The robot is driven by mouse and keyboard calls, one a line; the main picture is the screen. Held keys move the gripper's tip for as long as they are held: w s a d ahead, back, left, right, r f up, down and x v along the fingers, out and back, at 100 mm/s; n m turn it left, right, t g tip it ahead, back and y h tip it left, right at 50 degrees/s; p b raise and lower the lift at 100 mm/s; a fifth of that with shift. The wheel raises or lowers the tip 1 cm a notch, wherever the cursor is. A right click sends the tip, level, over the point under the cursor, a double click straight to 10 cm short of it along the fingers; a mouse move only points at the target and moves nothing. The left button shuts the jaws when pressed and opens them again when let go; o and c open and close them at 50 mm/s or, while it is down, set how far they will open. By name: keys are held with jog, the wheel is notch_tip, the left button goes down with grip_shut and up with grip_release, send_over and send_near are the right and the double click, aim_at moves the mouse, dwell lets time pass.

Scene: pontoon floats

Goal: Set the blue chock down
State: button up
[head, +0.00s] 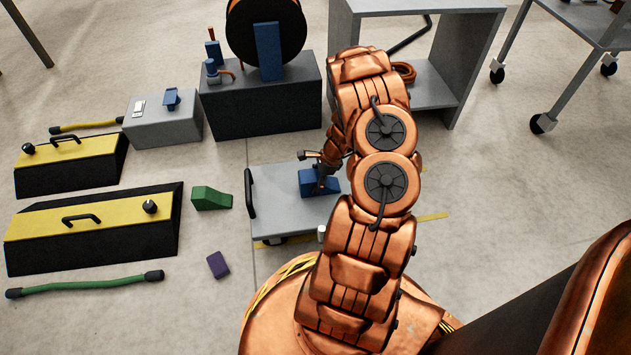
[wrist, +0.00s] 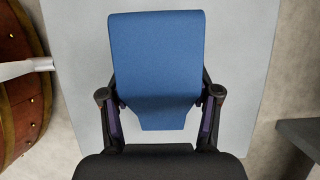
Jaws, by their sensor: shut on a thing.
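The blue chock (head: 312,183) is at my gripper, over the grey top of a low cart (head: 280,209) in the head view. In the wrist view the blue chock (wrist: 156,60) fills the middle, between the two dark fingers of my gripper (wrist: 160,102), which is shut on it. The pale grey cart top (wrist: 245,60) lies behind the chock. I cannot tell whether the chock touches the cart top. My arm hides the right part of the cart in the head view.
A green wedge (head: 211,198) and a purple block (head: 218,265) lie on the floor left of the cart. Two black and yellow floats (head: 95,230) are farther left. A black box with a reel (head: 262,100) and a grey shelf (head: 440,85) stand behind.

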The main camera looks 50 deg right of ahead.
aim_at(329, 180)
jog(key=o, duration=1.5)
jog(key=shift+f, duration=0.1)
jog(key=shift+o, duration=0.2)
jog(key=p+v, duration=0.4)
jog(key=v, duration=0.8)
jog(key=s+a+r+n+g, duration=0.1)
jog(key=a+r+n+g, duration=0.3)
jog(key=a+r+n, duration=1.35)
jog(key=s+a+r+n+g+h, duration=0.1)
jog(key=s+a+r+n, duration=0.3)
jog(key=s+a+r, duration=0.3)
jog(key=s+a+r+n+g+h, duration=0.1)
jog(key=s+a+r+n+h, duration=0.1)
jog(key=s+a+r+n, duration=0.2)
jog(key=s+a+r, duration=0.3)
jog(key=s+a, duration=0.5)
jog(key=s, duration=0.2)
jog(key=shift+a+r+g, duration=0.25)
jog(key=shift+a+g, duration=0.05)
